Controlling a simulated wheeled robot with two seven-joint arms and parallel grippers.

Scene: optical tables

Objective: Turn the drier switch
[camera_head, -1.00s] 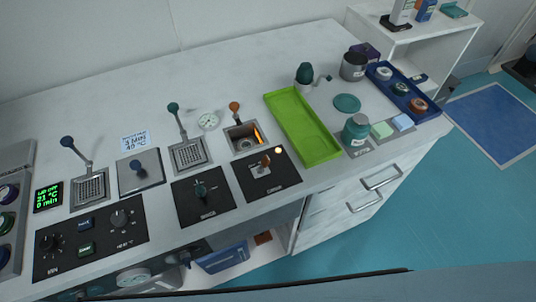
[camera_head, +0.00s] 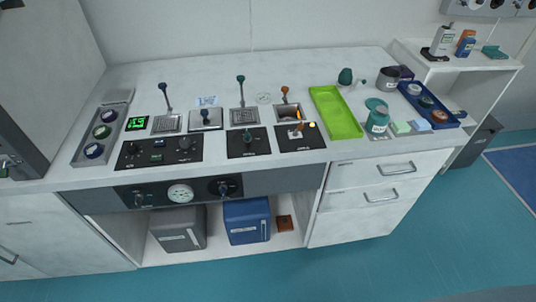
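No switch label is readable, so I cannot tell for sure which one is the drier's. A black panel (camera_head: 313,141) at the right of the bench has an orange-brown knob (camera_head: 299,127) and a lit lamp (camera_head: 312,125). Behind it is a well with an orange glow (camera_head: 288,112) and an orange-tipped lever (camera_head: 285,90). Left of it, another black panel (camera_head: 235,149) has a dark teal knob (camera_head: 248,135). A wider panel (camera_head: 130,162) with dials and buttons is further left. Neither gripper is in view.
The bench front has a round gauge (camera_head: 180,193) and drawers (camera_head: 340,174). Two bins, grey (camera_head: 178,230) and blue (camera_head: 246,222), stand below. The teal floor (camera_head: 300,275) ahead is clear.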

